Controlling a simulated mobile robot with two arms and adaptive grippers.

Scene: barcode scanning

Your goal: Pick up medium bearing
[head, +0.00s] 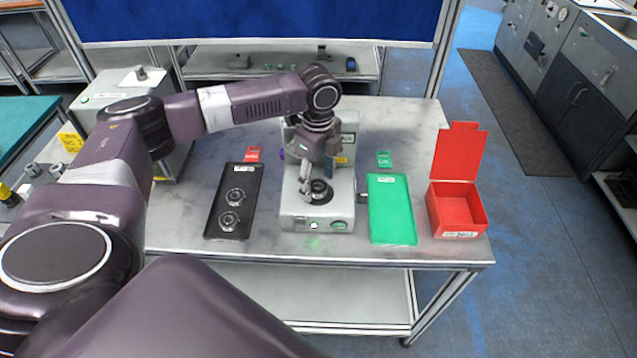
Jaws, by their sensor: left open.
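A dark ring-shaped bearing (320,187) sits on the platform of the grey scanning machine (317,212) in the middle of the table. My left gripper (307,192) reaches down over this platform. It is open, with its fingertips close beside the bearing's left side; I cannot tell whether they touch it. Two more bearings, an upper one (235,196) and a lower one (229,221), lie in the black tray (244,178) to the left. I cannot tell by size which bearing is the medium one. My left gripper and wrist hide part of the machine. My right gripper is out of view.
An empty green tray (391,209) lies right of the machine. An open red box (458,208) stands at the table's right end. A red tag (254,154) and a green tag (384,159) stand behind the trays. The front strip of the table (270,249) is clear.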

